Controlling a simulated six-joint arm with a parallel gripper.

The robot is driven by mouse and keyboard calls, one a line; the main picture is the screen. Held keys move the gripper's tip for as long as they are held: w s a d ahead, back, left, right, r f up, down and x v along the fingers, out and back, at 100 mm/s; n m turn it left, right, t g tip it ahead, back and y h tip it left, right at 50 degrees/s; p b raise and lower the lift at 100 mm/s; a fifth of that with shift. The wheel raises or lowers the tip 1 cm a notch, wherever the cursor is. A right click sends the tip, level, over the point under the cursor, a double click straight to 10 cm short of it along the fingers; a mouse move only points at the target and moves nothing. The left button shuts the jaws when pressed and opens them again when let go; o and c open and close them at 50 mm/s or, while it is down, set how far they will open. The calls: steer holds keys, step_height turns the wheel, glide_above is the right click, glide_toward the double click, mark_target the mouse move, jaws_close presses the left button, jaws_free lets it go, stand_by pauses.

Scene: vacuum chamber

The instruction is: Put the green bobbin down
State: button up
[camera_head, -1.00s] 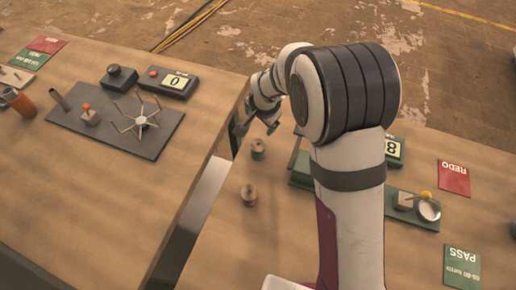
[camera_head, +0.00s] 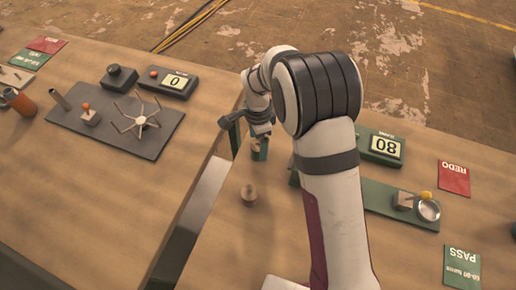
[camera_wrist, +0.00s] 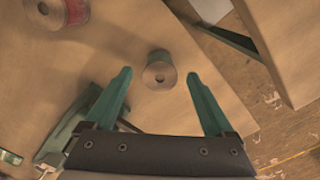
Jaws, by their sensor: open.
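A bobbin with pale round ends and a dull grey-green winding (camera_wrist: 159,72) stands upright on the tabletop in the wrist view. It sits centred between my open green fingers; I cannot tell whether they reach down beside it. My gripper (camera_wrist: 159,76) holds nothing. In the head view my gripper (camera_head: 247,148) is over the far left part of the right table, and a finger hides most of this bobbin. A second bobbin with a red winding (camera_wrist: 67,12) is at the top left of the wrist view.
A green scale (camera_head: 383,146) reads 80, and a green board (camera_head: 385,205) lies in front of it. REDO (camera_head: 454,178) and PASS (camera_head: 462,267) cards lie at right. A gap separates the left table, which holds a grey board (camera_head: 165,135) with a spider-like part.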

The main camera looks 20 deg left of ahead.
step_height(320, 180, down, 2)
jaws_close()
stand_by(0.5)
steer(key=shift+r, duration=0.1)
